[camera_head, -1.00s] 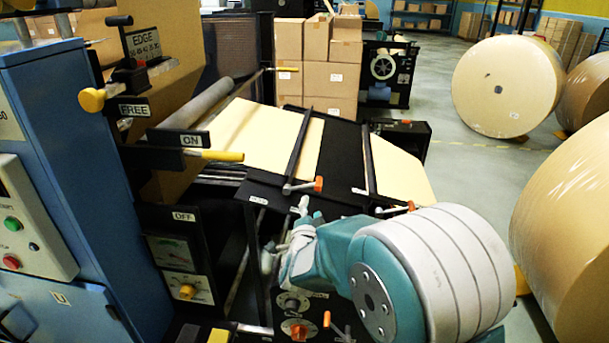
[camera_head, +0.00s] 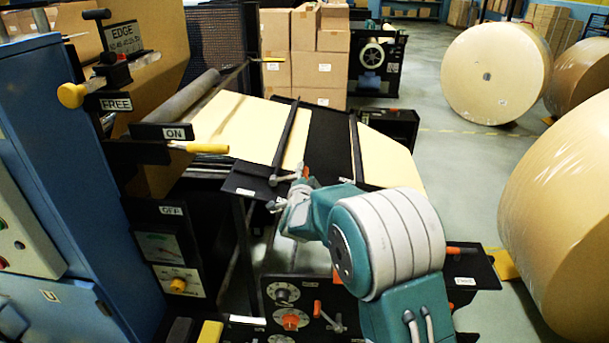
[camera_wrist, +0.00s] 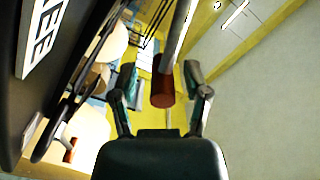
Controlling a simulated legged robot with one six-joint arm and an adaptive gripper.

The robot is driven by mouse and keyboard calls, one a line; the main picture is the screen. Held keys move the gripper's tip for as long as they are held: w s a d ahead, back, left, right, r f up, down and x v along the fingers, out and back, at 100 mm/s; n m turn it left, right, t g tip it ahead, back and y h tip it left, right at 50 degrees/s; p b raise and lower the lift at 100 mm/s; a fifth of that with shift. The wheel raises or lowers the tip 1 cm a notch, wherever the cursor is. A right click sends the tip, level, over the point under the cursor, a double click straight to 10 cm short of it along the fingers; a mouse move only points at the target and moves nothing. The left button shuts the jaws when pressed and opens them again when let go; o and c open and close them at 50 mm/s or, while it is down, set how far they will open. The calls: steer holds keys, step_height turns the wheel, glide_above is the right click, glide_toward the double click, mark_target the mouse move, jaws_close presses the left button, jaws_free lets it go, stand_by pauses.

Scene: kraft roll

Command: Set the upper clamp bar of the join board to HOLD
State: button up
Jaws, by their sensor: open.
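The join board (camera_head: 327,145) is a dark sloping board with pale paper sheets on it. A dark upper clamp bar (camera_head: 286,140) crosses it on the left. At its lower end is a metal lever with an orange handle (camera_head: 305,172). My gripper (camera_head: 288,196) is just below that lever end. In the wrist view my gripper (camera_wrist: 160,74) is open. A red-orange handle end (camera_wrist: 163,92) on a metal rod shows between its fingers; whether they touch it is unclear. A second clamp bar (camera_head: 356,150) lies to the right, its lever end hidden by my arm.
A board edge with a white label (camera_wrist: 45,45) is close at left in the wrist view. The machine's ON lever (camera_head: 200,148) is left of the board. A dial panel (camera_head: 290,300) stands below my arm. Large paper rolls (camera_head: 497,75) stand at right.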

steer(key=shift+d, duration=0.1)
steer(key=shift+c, duration=1)
steer(key=c, duration=0.6)
steer(key=shift+a, duration=0.2)
jaws_close()
steer(key=shift+a+f, duration=0.1)
steer(key=shift+a, duration=0.05)
